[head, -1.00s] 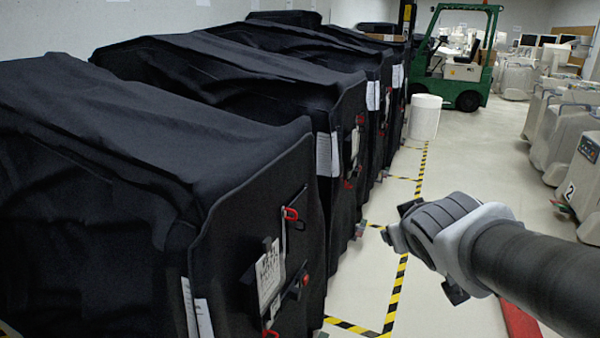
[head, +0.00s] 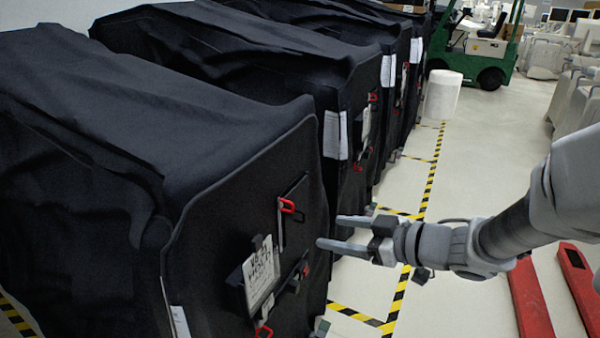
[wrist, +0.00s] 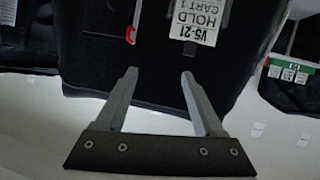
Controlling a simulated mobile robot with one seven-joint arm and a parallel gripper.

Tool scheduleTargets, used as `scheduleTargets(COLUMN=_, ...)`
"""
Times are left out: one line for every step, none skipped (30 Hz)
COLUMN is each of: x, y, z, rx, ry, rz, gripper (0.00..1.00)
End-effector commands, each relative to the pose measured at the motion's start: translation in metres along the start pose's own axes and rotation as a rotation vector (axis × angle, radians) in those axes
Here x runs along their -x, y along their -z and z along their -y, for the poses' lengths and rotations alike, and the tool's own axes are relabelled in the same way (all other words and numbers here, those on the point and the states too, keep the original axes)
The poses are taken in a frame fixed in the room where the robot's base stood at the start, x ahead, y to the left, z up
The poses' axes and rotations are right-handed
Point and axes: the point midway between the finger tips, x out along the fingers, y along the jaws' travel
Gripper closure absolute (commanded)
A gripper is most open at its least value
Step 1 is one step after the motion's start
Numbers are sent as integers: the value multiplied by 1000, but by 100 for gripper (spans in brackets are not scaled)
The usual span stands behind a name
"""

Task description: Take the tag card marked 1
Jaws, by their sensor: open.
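The tag card (head: 261,272) is a white card with dark lettering on the end face of the nearest black-covered cart (head: 215,235). In the wrist view the card (wrist: 200,20) reads "V5-21 HOLD CART 1" and is cut off by the top edge. My gripper (head: 330,231) is open and empty, its two fingers pointing at the cart's end face, to the right of and above the card in the head view. In the wrist view my gripper (wrist: 159,75) shows spread fingers below and left of the card, apart from it.
A red clip (head: 288,207) on a strap is above the card; another (head: 263,331) is below it. More covered carts (head: 335,75) stand behind. A white bin (head: 443,95) and green forklift (head: 490,45) are farther back. The aisle floor (head: 480,165) is largely clear.

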Motion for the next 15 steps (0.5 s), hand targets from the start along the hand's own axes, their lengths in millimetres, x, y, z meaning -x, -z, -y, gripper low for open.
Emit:
scheduleTargets(x=0, y=-3, z=10, rx=-21, ry=55, rz=-25, gripper=30)
scheduleTargets(x=1, y=-3, z=16, rx=-29, ry=86, rz=-39, gripper=30)
scheduleTargets(x=2, y=-3, z=23, rx=-40, ry=118, rz=-54, gripper=30)
scheduleTargets(x=2, y=-4, z=26, rx=-47, ry=137, rz=-62, gripper=30)
scheduleTargets(x=3, y=-3, z=29, rx=-51, ry=153, rz=-70, gripper=30)
scheduleTargets(x=2, y=-3, z=32, rx=-54, ry=168, rz=-76, gripper=30)
scheduleTargets(x=1, y=-3, z=34, rx=-56, ry=175, rz=-80, gripper=30)
scheduleTargets(x=-1, y=-3, z=36, rx=-57, ry=181, rz=-82, gripper=30)
scheduleTargets(x=-6, y=-3, z=37, rx=-58, ry=184, rz=-83, gripper=30)
scheduleTargets(x=-10, y=-3, z=38, rx=-58, ry=185, rz=-83, gripper=30)
scheduleTargets(x=-16, y=-3, z=40, rx=-57, ry=186, rz=-84, gripper=30)
scheduleTargets(x=-24, y=-2, z=42, rx=-57, ry=186, rz=-83, gripper=30)
scheduleTargets(x=-31, y=-2, z=42, rx=-57, ry=186, rz=-83, gripper=30)
scheduleTargets(x=-38, y=-1, z=44, rx=-56, ry=186, rz=-84, gripper=30)
scheduleTargets(x=-46, y=-1, z=45, rx=-56, ry=185, rz=-83, gripper=30)
